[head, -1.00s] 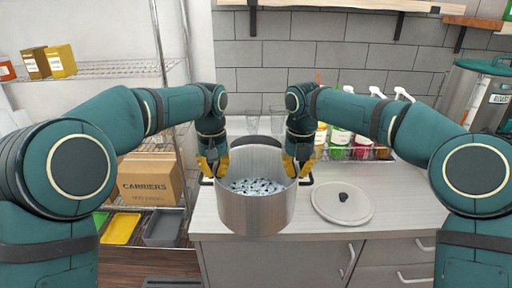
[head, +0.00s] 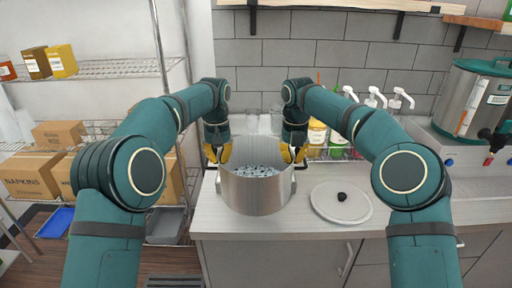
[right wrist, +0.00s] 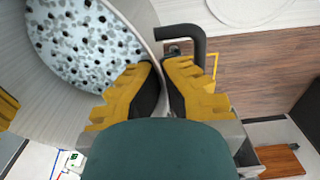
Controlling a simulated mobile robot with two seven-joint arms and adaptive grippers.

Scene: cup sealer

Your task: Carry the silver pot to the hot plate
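The silver pot (head: 256,193) is upright at the left end of the counter, with white and dark pieces inside; I cannot tell whether its base touches the counter. My left gripper (head: 217,155) is at its left side and my right gripper (head: 294,155) at its right side.
A pale round lid (head: 341,204) with a dark knob lies right of the pot. Pump bottles (head: 337,140) stand behind, and a metal dispenser (head: 474,103) stands at the right. A wire shelf with cardboard boxes (head: 35,175) is at the left. The counter (head: 290,228) front is clear.

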